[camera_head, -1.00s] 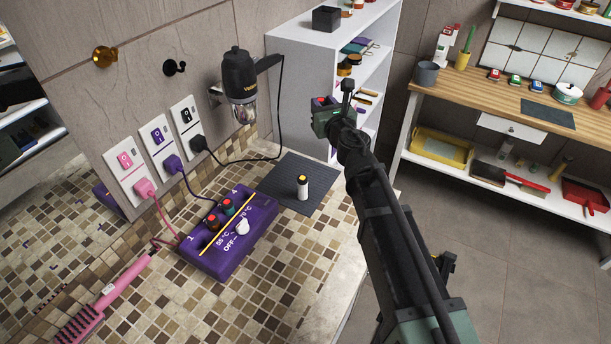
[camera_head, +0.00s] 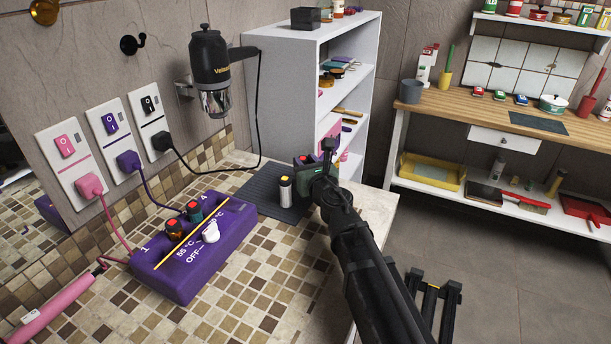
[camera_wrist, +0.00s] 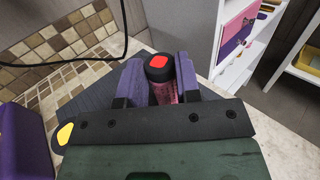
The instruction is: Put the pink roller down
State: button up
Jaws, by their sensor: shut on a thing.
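My gripper (camera_head: 303,167) is shut on the pink roller. In the wrist view the roller (camera_wrist: 166,92) stands between the two finger pads, with a black end and red cap facing me. My gripper is over or beside the far right part of the dark ribbed mat (camera_head: 262,193). Whether the roller touches the mat is hidden. A white roller with a black and yellow top (camera_head: 286,191) stands upright on the mat, just left of my gripper. A yellow cap (camera_wrist: 65,133) shows at the wrist view's left edge.
A purple heater box (camera_head: 190,262) with two red-capped rollers stands in front of the mat. A hair dryer (camera_head: 211,72) hangs on the wall, its black cord trailing behind the mat. A white shelf unit (camera_head: 282,95) rises behind. Tiled counter is clear right of the heater.

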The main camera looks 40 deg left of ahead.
jog(key=shift+r, duration=0.15)
jog(key=shift+f, duration=0.2)
jog(key=o, duration=0.9)
jog(key=shift+r, duration=0.1)
